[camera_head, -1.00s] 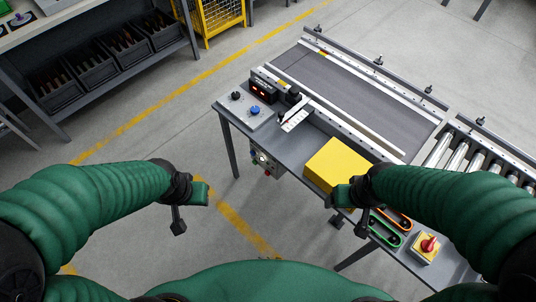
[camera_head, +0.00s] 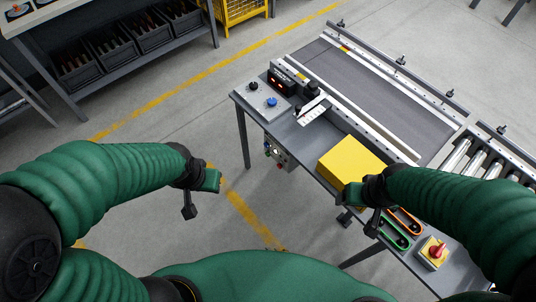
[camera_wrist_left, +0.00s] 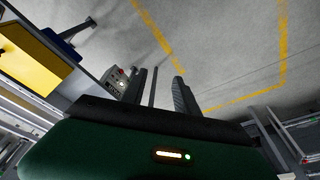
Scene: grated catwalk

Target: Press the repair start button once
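A light panel on the workstation's near left corner carries a black knob (camera_head: 253,86) and a blue button (camera_head: 271,102). A small control box (camera_head: 277,156) with several coloured buttons hangs under the table edge; it also shows in the left wrist view (camera_wrist_left: 115,80). I cannot read any label that marks the repair start button. My left gripper (camera_head: 203,197) is open and empty, left of and apart from the control box; its spread fingers show in the wrist view (camera_wrist_left: 160,90). My right gripper (camera_head: 362,208) is open and empty beside the yellow block.
The yellow block (camera_head: 351,161) lies on the table (camera_head: 315,143). A red rotary switch (camera_head: 437,249) on a yellow base and green and orange handled items (camera_head: 397,236) are at the right. A belt conveyor (camera_head: 375,85) runs behind. Open floor lies left of the table.

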